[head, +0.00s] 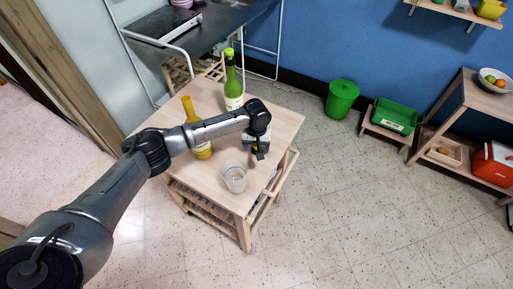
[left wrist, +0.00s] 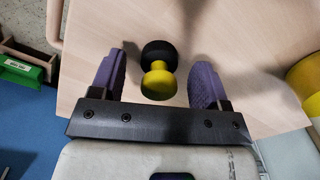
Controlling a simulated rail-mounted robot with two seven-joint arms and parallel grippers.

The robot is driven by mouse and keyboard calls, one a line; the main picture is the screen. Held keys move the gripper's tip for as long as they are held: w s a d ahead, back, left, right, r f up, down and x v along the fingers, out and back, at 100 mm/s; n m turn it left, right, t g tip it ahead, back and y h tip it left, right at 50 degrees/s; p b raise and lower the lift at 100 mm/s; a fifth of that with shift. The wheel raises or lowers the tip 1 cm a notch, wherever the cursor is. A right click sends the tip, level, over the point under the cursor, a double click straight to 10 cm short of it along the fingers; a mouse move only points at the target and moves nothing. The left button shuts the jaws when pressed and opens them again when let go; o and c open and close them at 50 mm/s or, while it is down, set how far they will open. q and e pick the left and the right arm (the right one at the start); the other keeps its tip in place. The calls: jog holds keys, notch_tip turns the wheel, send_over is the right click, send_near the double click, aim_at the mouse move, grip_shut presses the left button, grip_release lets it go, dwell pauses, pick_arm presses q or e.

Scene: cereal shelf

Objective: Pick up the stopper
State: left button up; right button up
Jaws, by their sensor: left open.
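The stopper (left wrist: 158,70) stands out in the left wrist view as a small yellow piece with a round black top, on the light wooden table (left wrist: 230,25). My left gripper (left wrist: 159,62) is open, its two purple fingers on either side of the stopper with a gap on each side. In the head view my left gripper (head: 258,151) is low over the right part of the table and mostly hides the stopper. My right gripper is in neither view.
A green bin (head: 341,99) stands on the floor to the right.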

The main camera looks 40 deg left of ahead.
pick_arm(q)
jog(key=shift+f, duration=0.6)
jog(key=c, duration=1)
jog(key=shift+r, duration=0.15)
